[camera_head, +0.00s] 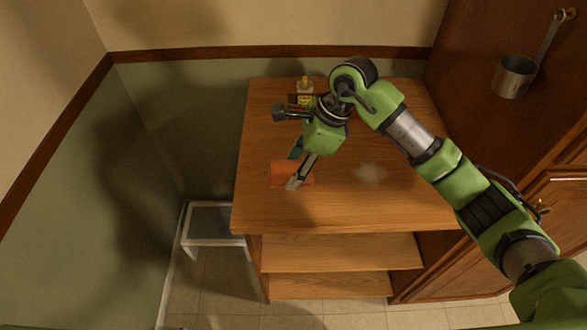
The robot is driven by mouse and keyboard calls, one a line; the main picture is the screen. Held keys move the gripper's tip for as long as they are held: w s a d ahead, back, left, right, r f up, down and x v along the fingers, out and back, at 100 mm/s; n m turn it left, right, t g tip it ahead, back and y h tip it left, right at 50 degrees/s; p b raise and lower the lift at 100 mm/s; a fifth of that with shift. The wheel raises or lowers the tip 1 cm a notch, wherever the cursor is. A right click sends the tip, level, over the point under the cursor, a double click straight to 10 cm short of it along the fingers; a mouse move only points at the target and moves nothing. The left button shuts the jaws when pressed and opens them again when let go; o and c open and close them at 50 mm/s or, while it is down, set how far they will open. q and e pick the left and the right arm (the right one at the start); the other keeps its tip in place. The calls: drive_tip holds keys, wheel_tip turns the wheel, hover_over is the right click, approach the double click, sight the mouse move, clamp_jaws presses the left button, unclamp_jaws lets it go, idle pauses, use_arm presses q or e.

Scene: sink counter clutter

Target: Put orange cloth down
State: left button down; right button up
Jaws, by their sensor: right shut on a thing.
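The orange cloth (281,174) is at the left part of the wooden counter top, near its front. It looks flat and roughly rectangular, and I cannot tell whether it lies fully on the wood or is held slightly above it. My right gripper (292,171) points down at the cloth and is shut on it. The gripper's fingers hide part of the cloth. My left gripper is not in view.
The wooden counter (390,205) has free room to the right of the cloth, with a pale round patch (369,174) there. A small bottle with a yellow label (305,91) stands at the back. A low stool (212,224) is left of the counter. A metal cup (514,77) hangs at right.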

drive_tip(key=shift+w+f, duration=0.4)
drive_tip(key=shift+f, duration=0.05)
drive_tip(key=f+p, duration=0.2)
drive_tip(key=shift+w+a+f, duration=0.1)
drive_tip(key=shift+w+f, duration=0.1)
drive_tip(key=shift+f, duration=0.55)
drive_tip(key=shift+f, duration=0.1)
drive_tip(key=shift+f, duration=0.25)
drive_tip(key=shift+s+f+b, duration=0.25)
drive_tip(key=shift+f+b, duration=0.2)
drive_tip(key=shift+b, duration=0.25)
drive_tip(key=o, duration=1)
drive_tip(key=shift+f, duration=0.1)
